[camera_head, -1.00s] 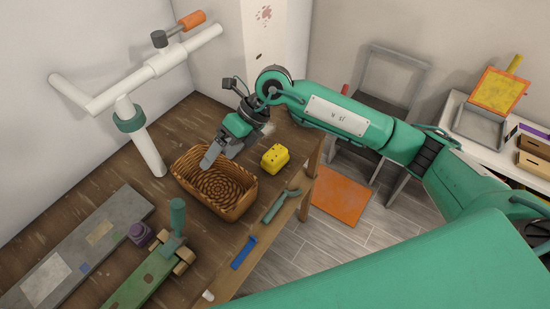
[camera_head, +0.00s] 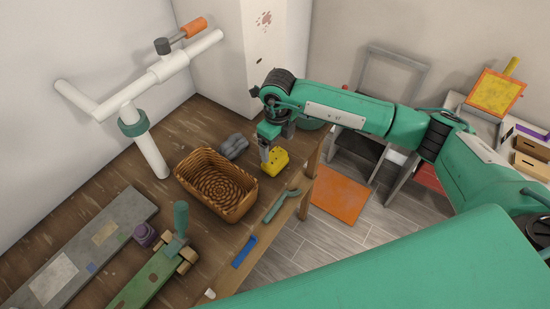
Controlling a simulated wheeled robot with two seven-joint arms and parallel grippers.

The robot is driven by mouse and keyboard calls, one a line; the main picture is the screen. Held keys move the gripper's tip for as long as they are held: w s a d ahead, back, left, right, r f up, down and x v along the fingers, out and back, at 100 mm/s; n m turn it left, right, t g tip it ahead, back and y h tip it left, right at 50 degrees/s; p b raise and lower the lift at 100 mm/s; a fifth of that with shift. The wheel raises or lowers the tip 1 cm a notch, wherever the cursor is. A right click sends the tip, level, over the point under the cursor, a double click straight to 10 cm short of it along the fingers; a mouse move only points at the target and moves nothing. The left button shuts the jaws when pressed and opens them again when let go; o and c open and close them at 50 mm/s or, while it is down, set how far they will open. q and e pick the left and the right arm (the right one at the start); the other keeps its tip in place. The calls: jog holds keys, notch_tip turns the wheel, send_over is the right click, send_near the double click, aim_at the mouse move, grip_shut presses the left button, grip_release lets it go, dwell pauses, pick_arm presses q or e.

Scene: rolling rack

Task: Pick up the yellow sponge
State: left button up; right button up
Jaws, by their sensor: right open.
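The yellow sponge (camera_head: 276,163) lies on the brown table (camera_head: 112,171), just right of the wicker basket (camera_head: 217,184). My right gripper (camera_head: 265,156) points down at the sponge's left side and upper edge, with its fingers partly overlapping it in the picture. It is open. Whether a finger touches the sponge, I cannot tell. My left gripper does not show.
A dark grey object (camera_head: 234,146) lies behind the basket. A green wrench (camera_head: 281,205) and a blue tool (camera_head: 244,251) lie near the table's right edge. A white pipe frame (camera_head: 146,140) stands at the left. A grey board (camera_head: 82,246) lies at the front left.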

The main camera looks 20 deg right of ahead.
aim_at(275, 155)
jog(key=shift+a+f+p, duration=0.15)
jog(key=shift+f+p, duration=0.3)
jog(key=shift+p, duration=0.05)
jog(key=f, duration=0.1)
jog(key=f+p, duration=0.2)
jog(key=f, duration=0.1)
jog(key=shift+a, duration=0.25)
jog(key=shift+f, duration=0.25)
jog(key=c, duration=1.1)
jog(key=shift+r, duration=0.1)
jog(key=shift+r, duration=0.55)
notch_tip(275, 155, up, 19)
jog(key=b, duration=0.6)
